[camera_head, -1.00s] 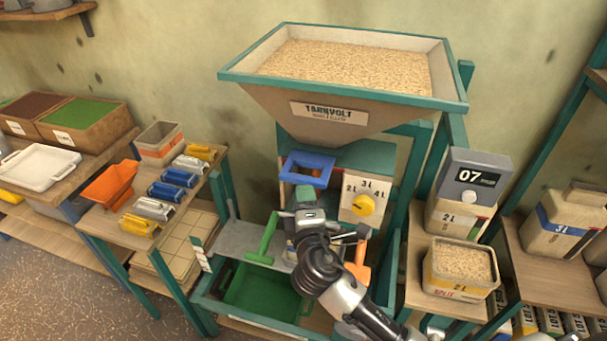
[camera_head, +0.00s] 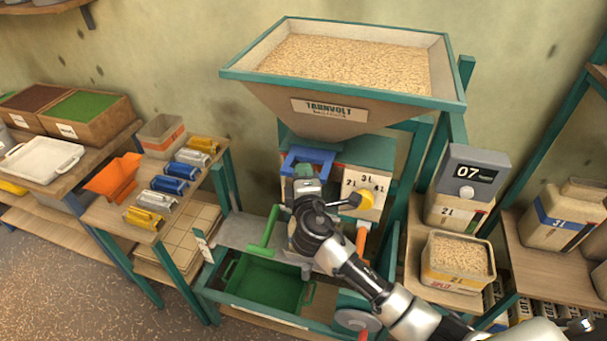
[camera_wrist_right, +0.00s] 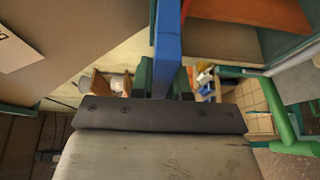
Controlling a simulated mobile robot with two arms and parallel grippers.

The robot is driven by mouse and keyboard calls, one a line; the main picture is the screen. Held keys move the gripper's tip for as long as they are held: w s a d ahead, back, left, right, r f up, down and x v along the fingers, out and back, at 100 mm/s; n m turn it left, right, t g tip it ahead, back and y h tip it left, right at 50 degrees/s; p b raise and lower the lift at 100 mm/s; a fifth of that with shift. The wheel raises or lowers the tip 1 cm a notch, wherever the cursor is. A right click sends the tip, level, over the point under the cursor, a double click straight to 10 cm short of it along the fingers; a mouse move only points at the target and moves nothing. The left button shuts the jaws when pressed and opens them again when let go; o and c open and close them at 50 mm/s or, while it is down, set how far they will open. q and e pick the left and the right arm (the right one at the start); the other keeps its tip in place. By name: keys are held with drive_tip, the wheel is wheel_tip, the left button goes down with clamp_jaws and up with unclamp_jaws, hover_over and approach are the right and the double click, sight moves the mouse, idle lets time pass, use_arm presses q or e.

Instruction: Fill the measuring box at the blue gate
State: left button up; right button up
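The blue gate (camera_head: 300,157) is under the hopper (camera_head: 340,112), at the front of the machine. The hopper is full of grain (camera_head: 350,62). My right gripper (camera_head: 306,187) is at the blue gate. In the right wrist view, a blue bar of the gate (camera_wrist_right: 166,40) runs between the gripper's two fingers (camera_wrist_right: 163,82), which look closed against it. The panel (camera_head: 380,180) marked 2L, 3L and 4L, with a yellow knob (camera_head: 364,200), is right of the gate. I cannot make out the measuring box behind my right arm. My left gripper is out of view.
A green handle (camera_head: 265,235) stands left of my right wrist, above a green tray (camera_head: 262,284). An orange handle (camera_head: 362,240) is at the right. A grain-filled box (camera_head: 455,282) and a display reading 07 (camera_head: 474,173) are farther right. Coloured scoops lie on the left shelf.

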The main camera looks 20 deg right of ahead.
clamp_jaws()
drive_tip(key=shift+s+a+f, duration=0.1)
drive_tip(key=shift+s+a, duration=0.1)
drive_tip(key=shift+s, duration=0.05)
drive_tip(key=s, duration=0.1)
drive_tip(key=s+a, duration=0.2)
drive_tip(key=shift+s+a, duration=0.25)
drive_tip(key=shift+s, duration=0.1)
drive_tip(key=o, duration=0.7)
unclamp_jaws()
drive_tip(key=shift+w, duration=0.1)
drive_tip(key=shift+d, duration=0.1)
